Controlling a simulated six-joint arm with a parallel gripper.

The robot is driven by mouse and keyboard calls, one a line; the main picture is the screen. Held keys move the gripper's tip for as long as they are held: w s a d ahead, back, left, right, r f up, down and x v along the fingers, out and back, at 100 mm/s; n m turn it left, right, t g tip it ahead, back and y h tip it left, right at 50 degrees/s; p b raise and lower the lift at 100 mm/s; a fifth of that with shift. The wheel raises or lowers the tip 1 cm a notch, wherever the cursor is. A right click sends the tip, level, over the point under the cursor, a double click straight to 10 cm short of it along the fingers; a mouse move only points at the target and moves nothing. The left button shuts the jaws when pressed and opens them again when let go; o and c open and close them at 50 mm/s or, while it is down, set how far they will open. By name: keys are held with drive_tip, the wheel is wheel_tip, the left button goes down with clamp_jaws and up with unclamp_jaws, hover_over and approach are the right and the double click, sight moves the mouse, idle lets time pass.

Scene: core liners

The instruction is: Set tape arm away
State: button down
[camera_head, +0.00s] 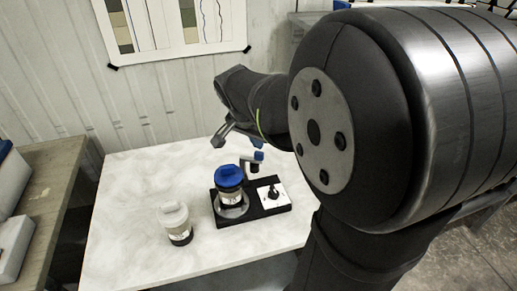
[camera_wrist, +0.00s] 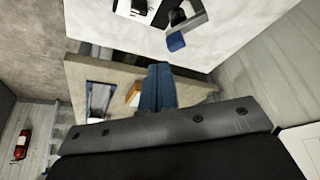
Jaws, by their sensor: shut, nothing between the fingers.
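The tape arm (camera_head: 255,158) is a small dark arm with blue parts, at the back of a black base (camera_head: 218,207) on the white table. Its blue end also shows near the table edge in the wrist view (camera_wrist: 176,41). A jar with a blue lid (camera_head: 229,177) stands upright on the base's round plate, close to the left of the arm. Right of it is a white panel (camera_head: 281,195) with a black knob (camera_head: 271,193). My gripper (camera_head: 222,138) is shut and empty, above and behind the base, apart from the tape arm.
A pale jar with a white lid (camera_head: 174,219) stands upright left of the base. The table (camera_head: 122,210) is otherwise clear. A wooden bench (camera_head: 52,165) is at the left and a chart (camera_head: 215,51) hangs on the wall. A fire extinguisher (camera_wrist: 21,144) shows in the wrist view.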

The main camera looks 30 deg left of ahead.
drive_tip(key=v, duration=0.3)
drive_tip(key=shift+d, duration=0.25)
drive_tip(key=shift+f, duration=0.2)
drive_tip(key=x, duration=0.9)
drive_tip(key=shift+w+a+f, duration=0.2)
drive_tip(key=shift+a+f, duration=0.15)
drive_tip(key=shift+a, duration=0.3)
